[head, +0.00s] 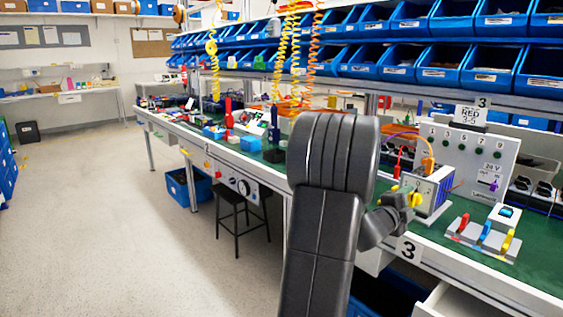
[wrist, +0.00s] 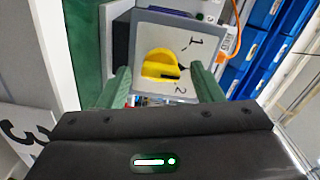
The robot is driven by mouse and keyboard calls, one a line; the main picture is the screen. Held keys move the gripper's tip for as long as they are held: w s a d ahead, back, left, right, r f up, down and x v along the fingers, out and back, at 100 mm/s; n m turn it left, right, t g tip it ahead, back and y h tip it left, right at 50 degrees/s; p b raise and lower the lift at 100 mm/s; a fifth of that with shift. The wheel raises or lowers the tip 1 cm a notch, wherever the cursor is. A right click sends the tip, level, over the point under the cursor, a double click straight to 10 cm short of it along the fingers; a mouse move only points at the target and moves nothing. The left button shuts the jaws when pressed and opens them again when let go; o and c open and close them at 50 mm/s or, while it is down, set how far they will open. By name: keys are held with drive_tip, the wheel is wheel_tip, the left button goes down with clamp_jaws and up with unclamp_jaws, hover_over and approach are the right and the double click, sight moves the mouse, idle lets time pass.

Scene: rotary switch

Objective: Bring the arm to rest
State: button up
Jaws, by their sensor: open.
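My arm rises in the middle of the head view and reaches right toward the bench. My gripper (wrist: 163,80) is open in the wrist view, its two green fingers on either side of a yellow rotary knob (wrist: 162,64). I cannot tell how far the fingertips are from the panel. In the head view the switch box (head: 432,190) stands on the bench, and my gripper (head: 409,198) is at its left face. The yellow knob (head: 416,199) is partly hidden there.
The green-topped bench (head: 535,262) carries a stand with red, blue and yellow levers (head: 482,237) right of the box. A grey panel with cables (head: 465,155) stands behind. Blue bins (head: 490,65) hang above. The floor at left (head: 110,220) is free.

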drive_tip(key=shift+r+n+p, duration=0.2)
drive_tip(key=shift+n+p, duration=2.8)
drive_tip(key=shift+p, duration=1.5)
drive_tip(key=b+v, duration=0.1)
drive_tip(key=v, duration=1.1)
drive_tip(key=shift+f, duration=0.2)
drive_tip(key=shift+s, duration=0.1)
drive_tip(key=shift+a, duration=0.15)
